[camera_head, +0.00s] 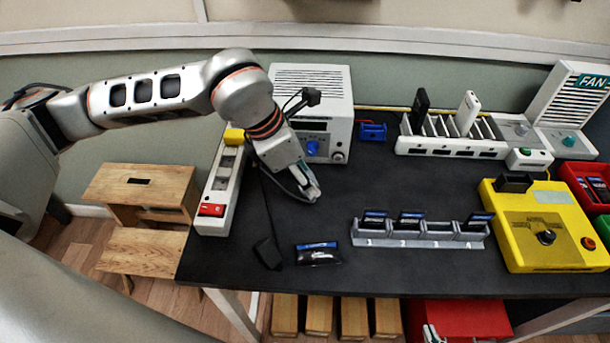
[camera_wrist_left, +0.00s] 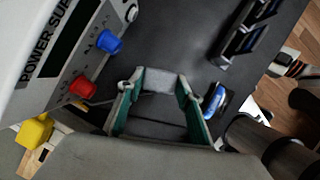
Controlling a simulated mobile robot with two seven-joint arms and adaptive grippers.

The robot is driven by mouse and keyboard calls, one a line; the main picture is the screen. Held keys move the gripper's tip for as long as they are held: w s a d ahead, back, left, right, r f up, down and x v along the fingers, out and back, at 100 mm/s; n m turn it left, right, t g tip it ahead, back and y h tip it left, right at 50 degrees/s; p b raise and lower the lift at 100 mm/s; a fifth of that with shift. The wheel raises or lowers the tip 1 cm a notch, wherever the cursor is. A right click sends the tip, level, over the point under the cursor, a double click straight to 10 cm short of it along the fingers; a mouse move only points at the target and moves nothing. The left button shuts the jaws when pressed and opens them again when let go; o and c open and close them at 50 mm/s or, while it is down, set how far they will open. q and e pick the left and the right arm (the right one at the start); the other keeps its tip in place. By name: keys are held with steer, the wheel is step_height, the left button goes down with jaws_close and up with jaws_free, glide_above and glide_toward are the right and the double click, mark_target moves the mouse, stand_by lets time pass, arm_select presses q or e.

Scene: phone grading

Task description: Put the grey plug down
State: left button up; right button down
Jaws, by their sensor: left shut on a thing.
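My left gripper (camera_head: 312,190) hangs over the dark table, in front of the power supply. In the left wrist view its green-padded fingers (camera_wrist_left: 158,88) are shut on a grey block (camera_wrist_left: 158,78), which I take to be the grey plug. The plug lies across between the fingertips, and its underside is hidden, so I cannot tell whether it touches the table. In the head view the plug is barely distinguishable from the fingers.
A power strip (camera_head: 221,185) with a yellow plug (camera_head: 234,137) and red switch stands left. A black adapter (camera_head: 268,253) and a blue-labelled battery (camera_head: 318,253) lie in front. A grey battery rack (camera_head: 420,240), yellow tester (camera_head: 545,205) and white charging dock (camera_head: 450,146) stand right. Dark tabletop between is clear.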

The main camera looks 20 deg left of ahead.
arm_select(q)
steer(key=shift+f, duration=0.4)
steer(key=shift+f, duration=0.15)
steer(key=o, duration=1.2)
steer(key=shift+c, duration=0.2)
